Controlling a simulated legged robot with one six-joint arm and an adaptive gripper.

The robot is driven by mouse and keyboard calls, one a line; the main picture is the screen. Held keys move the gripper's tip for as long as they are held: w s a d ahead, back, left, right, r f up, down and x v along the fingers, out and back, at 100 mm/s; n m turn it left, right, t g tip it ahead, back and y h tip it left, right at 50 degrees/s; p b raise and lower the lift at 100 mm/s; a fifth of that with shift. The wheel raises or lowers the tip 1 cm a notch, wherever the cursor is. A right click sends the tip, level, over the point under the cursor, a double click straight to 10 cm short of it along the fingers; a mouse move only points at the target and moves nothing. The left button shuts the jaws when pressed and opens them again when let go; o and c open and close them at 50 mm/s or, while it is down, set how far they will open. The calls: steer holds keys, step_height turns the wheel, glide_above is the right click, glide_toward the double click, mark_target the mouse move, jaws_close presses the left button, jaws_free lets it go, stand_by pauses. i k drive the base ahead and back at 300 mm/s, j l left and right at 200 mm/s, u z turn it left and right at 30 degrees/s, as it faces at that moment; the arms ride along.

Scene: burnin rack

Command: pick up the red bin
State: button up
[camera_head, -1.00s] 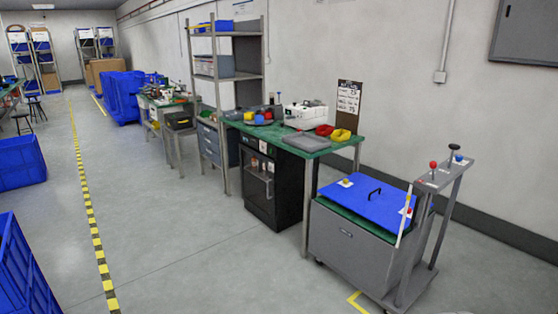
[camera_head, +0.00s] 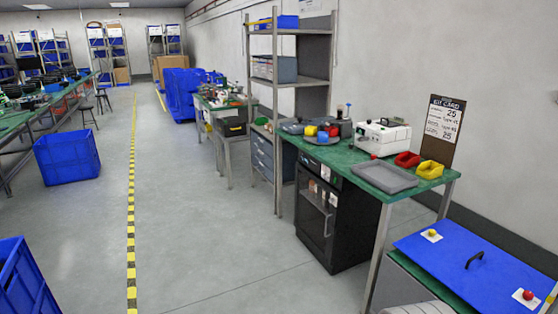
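The red bin (camera_head: 407,160) is a small open-topped bin on the green-topped workbench (camera_head: 362,200), near the wall at the bench's right part. A similar yellow bin (camera_head: 430,170) stands just to its right, close beside it. My gripper is not in view.
A grey tray (camera_head: 384,177) lies in front of the bins, and a white machine (camera_head: 382,135) stands to their left. A kit card board (camera_head: 443,130) stands behind. A blue-lidded cart (camera_head: 480,268) is at lower right. Blue crates (camera_head: 67,158) stand at left; the middle floor is clear.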

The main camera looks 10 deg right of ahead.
mark_target(407, 159)
steer(key=i+l+u, duration=0.1)
steer(key=i+u, duration=0.3)
steer(key=i, duration=1.05)
steer(key=i+z, duration=0.75)
steer(key=i, duration=0.15)
steer(key=i+j+z, duration=0.35)
steer(key=i+l, duration=0.05)
steer(key=i, duration=0.05)
